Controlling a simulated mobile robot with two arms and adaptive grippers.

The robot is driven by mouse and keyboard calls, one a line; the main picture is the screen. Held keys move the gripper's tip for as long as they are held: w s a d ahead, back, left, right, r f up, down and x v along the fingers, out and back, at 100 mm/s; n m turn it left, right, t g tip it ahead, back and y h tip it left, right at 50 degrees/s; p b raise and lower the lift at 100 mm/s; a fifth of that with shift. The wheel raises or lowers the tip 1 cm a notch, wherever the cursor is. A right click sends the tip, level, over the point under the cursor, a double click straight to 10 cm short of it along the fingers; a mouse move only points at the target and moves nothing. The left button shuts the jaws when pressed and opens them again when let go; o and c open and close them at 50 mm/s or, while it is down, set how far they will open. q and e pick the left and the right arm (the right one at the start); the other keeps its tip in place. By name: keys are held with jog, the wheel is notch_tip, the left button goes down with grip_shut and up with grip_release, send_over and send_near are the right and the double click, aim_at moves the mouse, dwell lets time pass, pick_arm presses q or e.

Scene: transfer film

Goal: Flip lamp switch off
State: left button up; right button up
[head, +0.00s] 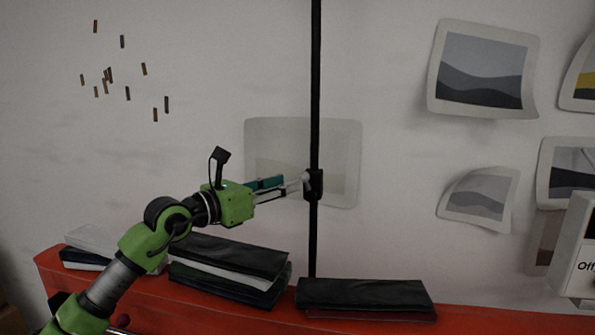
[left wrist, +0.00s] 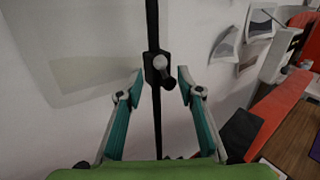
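A thin black upright pole (head: 315,90) stands before the wall. A small black switch block with a light knob (head: 314,184) sits on it; in the left wrist view the block (left wrist: 152,73) shows a round grey knob and a short dark stub. My left gripper (head: 293,187) reaches in from the left, its fingertips close to the block. In the left wrist view the fingers (left wrist: 160,80) are spread wide, one on each side of the block, with nothing clamped between them. I cannot tell whether they touch it. My right gripper is not in view.
A red shelf (head: 470,319) runs along the bottom with dark folded stacks (head: 365,295) and (head: 228,256) on it. A white box marked "Off" (head: 580,235) stands at the right edge. Curled prints (head: 483,68) hang on the wall. The wall left of the pole is mostly clear.

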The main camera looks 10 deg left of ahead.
aim_at(307, 185)
pick_arm(q)
jog(key=p+x, duration=0.1)
jog(key=x, duration=0.4)
grip_shut()
